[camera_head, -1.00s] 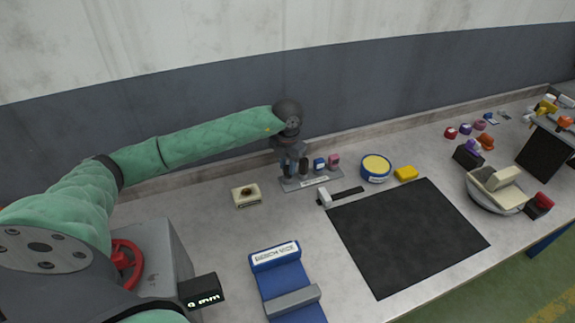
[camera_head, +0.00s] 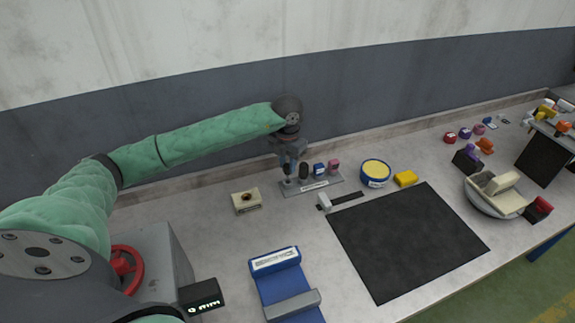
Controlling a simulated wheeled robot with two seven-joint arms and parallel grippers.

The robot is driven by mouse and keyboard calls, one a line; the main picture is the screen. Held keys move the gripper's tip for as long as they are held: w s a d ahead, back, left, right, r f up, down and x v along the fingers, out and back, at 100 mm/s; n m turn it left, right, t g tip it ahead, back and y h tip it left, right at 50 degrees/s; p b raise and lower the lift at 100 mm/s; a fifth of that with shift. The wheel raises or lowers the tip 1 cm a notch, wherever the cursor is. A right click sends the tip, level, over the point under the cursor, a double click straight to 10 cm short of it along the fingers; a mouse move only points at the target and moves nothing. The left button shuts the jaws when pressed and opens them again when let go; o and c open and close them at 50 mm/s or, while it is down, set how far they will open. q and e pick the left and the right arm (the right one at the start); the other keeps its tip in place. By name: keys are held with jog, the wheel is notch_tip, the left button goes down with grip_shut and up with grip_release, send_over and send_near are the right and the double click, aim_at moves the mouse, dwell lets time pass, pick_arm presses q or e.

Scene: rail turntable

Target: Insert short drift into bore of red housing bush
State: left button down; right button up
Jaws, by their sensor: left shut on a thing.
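My left gripper (camera_head: 289,164) points down over the left end of a small grey labelled rack (camera_head: 318,186). It is shut on a small drift, mostly hidden by the fingers; a pale narrow part (camera_head: 288,182) shows below them. I cannot tell whether the drift is clear of the rack. A dark piece (camera_head: 303,171), a blue piece (camera_head: 319,169) and a pink piece (camera_head: 334,167) stand in the rack to its right. A red piece in a dark block (camera_head: 539,207) at far right may be the red housing bush; its bore cannot be made out. My right gripper is not in view.
A cream block with a dark hole (camera_head: 246,201) lies left of the rack. The black mat (camera_head: 410,240) is clear. A blue stand (camera_head: 275,262) is in front.

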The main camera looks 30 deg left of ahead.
pick_arm(q)
jog(key=shift+r, duration=1.7)
jog(key=shift+r+p, duration=0.15)
jog(key=shift+p, duration=0.15)
jog(key=shift+r+p, duration=0.5)
jog(key=shift+r, duration=1.85)
